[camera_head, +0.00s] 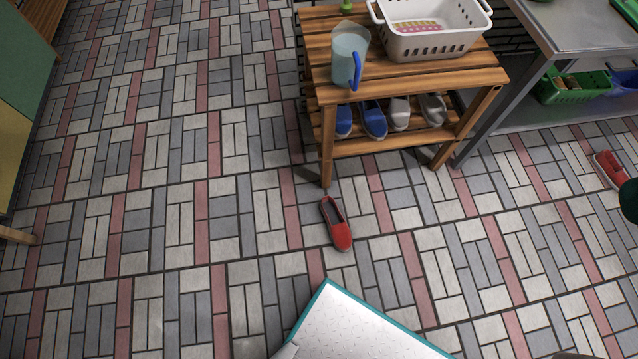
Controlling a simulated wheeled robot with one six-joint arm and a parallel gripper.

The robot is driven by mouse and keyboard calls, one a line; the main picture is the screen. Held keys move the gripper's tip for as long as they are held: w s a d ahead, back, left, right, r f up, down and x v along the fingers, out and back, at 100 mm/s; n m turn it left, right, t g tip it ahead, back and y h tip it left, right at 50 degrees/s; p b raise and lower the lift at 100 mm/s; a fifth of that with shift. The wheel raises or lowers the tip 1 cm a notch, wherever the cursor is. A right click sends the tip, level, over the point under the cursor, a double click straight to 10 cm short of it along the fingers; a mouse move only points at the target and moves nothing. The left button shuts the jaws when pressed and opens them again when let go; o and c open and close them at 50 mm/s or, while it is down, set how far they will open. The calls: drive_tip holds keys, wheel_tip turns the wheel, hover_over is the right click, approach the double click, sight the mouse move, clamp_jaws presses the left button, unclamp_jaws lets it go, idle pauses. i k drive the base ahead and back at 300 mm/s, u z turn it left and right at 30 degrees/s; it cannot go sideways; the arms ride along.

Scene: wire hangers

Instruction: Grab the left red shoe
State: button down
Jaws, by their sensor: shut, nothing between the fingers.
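The left red shoe (340,232) lies on the tiled floor near the middle of the view, just in front of the wooden rack's front left leg. It sits flat, with its dark opening facing up and its closed red toe pointing towards me. Another red shoe (606,166) lies far to the right, at the edge of the view, partly cut off or hidden by a dark round thing. My gripper does not show in this view.
The wooden rack (440,78) holds a jug (350,55) and a white basket (436,44), with blue and grey shoes on its lower shelf. A metal table (590,30) stands at right. Floor to the left is clear. A white, teal-edged panel (355,325) is at the bottom.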

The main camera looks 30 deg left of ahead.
sight(339, 230)
drive_tip(key=u, duration=0.45)
drive_tip(key=k, duration=1.15)
drive_tip(key=u, duration=0.45)
drive_tip(key=i, duration=0.75)
drive_tip(key=u, duration=0.6)
drive_tip(key=k, duration=1.3)
drive_tip(key=u, duration=1)
drive_tip(key=i, duration=2.55)
drive_tip(key=z, duration=1.2)
drive_tip(key=i, duration=0.85)
drive_tip(key=z, duration=1.1)
drive_tip(key=i, duration=0.2)
drive_tip(key=z, duration=0.15)
